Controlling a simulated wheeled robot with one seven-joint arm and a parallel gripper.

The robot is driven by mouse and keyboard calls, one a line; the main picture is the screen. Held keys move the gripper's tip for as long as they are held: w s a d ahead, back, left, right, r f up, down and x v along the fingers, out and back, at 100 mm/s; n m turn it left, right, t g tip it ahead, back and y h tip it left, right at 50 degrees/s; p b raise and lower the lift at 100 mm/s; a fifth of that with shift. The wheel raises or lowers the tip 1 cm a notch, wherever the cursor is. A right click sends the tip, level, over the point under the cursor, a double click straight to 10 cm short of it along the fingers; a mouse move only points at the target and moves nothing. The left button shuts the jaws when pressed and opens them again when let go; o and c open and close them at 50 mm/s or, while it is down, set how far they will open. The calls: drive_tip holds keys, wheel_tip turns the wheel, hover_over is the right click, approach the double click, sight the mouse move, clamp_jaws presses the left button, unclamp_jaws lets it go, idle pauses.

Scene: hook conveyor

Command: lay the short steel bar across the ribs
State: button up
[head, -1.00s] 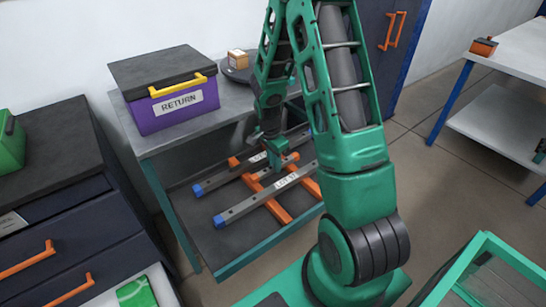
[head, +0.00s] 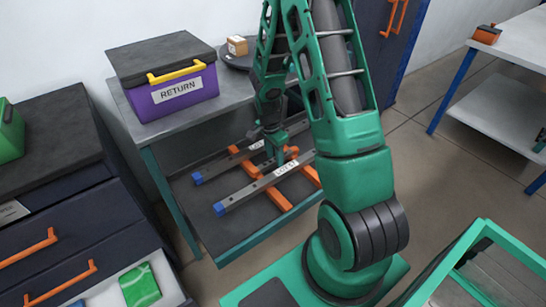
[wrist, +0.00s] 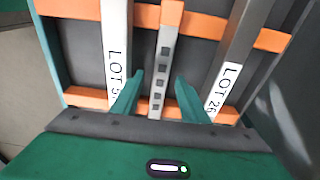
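The short steel bar (wrist: 162,75) is grey with a row of dark square marks and an orange far end. In the wrist view it runs between two long labelled bars and over two orange ribs (wrist: 88,97), which cross beneath it. My gripper (wrist: 159,76) is open, with one finger on each side of the short bar and a visible gap to each. In the head view my gripper (head: 283,152) is low over the orange ribs (head: 275,199), among the long bars. The short bar is hard to pick out there.
Two long steel bars with blue ends and LOT labels, the near one (head: 247,195) and far one (head: 218,170), flank the gripper on a dark lower shelf (head: 225,237). The worktop above carries a purple RETURN box (head: 178,100). A drawer cabinet (head: 62,228) stands left.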

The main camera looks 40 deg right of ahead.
sight(272, 161)
wheel_tip(272, 161, up, 11)
drive_tip(key=a, duration=0.1)
drive_tip(key=shift+a+f, duration=0.15)
drive_tip(key=shift+f, duration=0.05)
idle(0.6)
drive_tip(key=s+d+r+n, duration=0.2)
drive_tip(key=s+r+n, duration=0.3)
drive_tip(key=s+r, duration=0.85)
drive_tip(key=s+a+r+n, duration=0.1)
drive_tip(key=s+r+n, duration=0.1)
drive_tip(key=s, duration=0.5)
drive_tip(key=s+a+r+n+y, duration=0.1)
drive_tip(key=s+n, duration=0.3)
drive_tip(key=s, duration=0.4)
drive_tip(key=shift+a+r+y, duration=0.3)
drive_tip(key=shift+a+r, duration=0.35)
drive_tip(key=shift+r, duration=0.15)
